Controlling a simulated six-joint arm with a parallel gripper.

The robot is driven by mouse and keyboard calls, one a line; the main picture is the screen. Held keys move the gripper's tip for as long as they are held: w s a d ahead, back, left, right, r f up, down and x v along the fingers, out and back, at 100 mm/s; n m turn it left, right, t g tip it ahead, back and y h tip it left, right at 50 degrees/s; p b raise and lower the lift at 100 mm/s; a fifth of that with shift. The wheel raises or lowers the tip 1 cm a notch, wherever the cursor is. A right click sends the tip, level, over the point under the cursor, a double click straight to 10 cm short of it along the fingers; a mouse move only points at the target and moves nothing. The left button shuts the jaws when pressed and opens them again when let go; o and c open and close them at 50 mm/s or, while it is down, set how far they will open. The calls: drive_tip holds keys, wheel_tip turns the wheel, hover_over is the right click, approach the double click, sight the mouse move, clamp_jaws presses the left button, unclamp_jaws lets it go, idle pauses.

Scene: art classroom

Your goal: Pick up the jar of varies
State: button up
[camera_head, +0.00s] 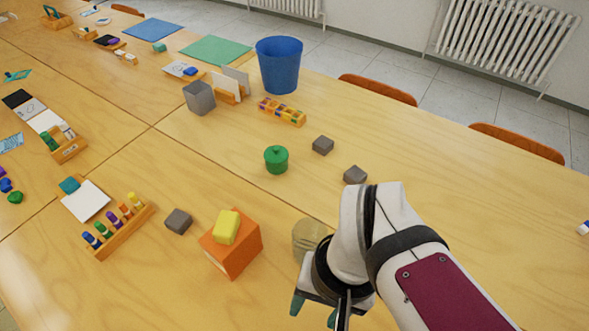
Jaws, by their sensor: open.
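A see-through, yellowish jar (308,236) stands on the table just left of my arm's wrist; its lower right part is hidden by the arm. I cannot read a label or make out its contents. My gripper (315,310) is at the bottom edge of the picture, nearer to the camera than the jar. Its teal fingertips are apart, with nothing seen between them, and part of it is cut off by the frame. A green lidded pot (276,160) stands apart, farther back.
An orange box (233,249) with a yellow block (226,227) on top stands left of the jar. Grey blocks (178,221) lie around. A rack of coloured tubes (124,230) is at left; a blue bin (279,64) stands behind.

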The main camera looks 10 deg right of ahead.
sight(305, 222)
drive_tip(key=w+d+f+m+y, duration=0.3)
drive_tip(key=w+d+m+y, duration=0.35)
drive_tip(key=w+m, duration=0.35)
drive_tip(key=w+d+f+m+t+y, duration=0.2)
drive_tip(key=d+f+m+t, duration=0.15)
drive_tip(key=d, duration=0.25)
drive_tip(key=w+d+f+m+t+y, duration=0.1)
drive_tip(key=w+d+f+m+t, duration=0.1)
drive_tip(key=d+m+t, duration=0.3)
drive_tip(key=shift+g, duration=0.55)
drive_tip(key=x, duration=1.5)
drive_tip(key=shift+w+f, duration=0.1)
clamp_jaws()
